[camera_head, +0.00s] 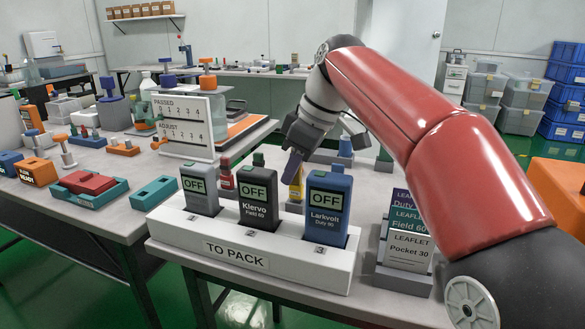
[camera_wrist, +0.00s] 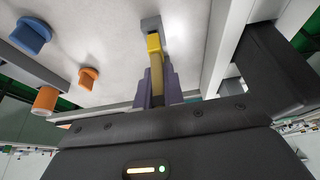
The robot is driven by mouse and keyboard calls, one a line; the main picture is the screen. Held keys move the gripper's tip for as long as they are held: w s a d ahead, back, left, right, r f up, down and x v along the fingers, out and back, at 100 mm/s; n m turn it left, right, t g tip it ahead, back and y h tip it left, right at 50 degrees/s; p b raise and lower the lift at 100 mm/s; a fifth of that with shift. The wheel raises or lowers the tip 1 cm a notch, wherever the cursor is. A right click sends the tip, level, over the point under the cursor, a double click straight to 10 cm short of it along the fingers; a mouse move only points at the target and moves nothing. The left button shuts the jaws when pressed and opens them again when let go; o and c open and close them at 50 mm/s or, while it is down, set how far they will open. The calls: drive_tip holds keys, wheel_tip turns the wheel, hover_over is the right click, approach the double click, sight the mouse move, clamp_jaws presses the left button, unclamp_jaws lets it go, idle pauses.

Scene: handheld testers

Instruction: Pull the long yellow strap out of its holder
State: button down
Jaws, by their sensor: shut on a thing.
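The long yellow strap (camera_wrist: 155,62) runs up between the purple fingers of my gripper (camera_wrist: 159,88) in the wrist view. The fingers are shut on it. Its brighter far end lies right by a small grey block (camera_wrist: 150,23), which looks like its holder; I cannot tell whether the strap is still inside it. In the head view my gripper (camera_head: 293,168) points down behind the row of testers.
A white "TO PACK" rack (camera_head: 170,228) with grey, black (camera_head: 257,198) and blue (camera_head: 327,207) testers stands in front of my gripper. A leaflet holder (camera_head: 404,278) is to the right, a "PASSED/ADJUST" board (camera_head: 182,150) to the left. Orange and blue pegs (camera_wrist: 88,78) stand nearby.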

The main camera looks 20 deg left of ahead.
drive_tip(key=shift+r+p, duration=2.15)
drive_tip(key=shift+r, duration=0.05)
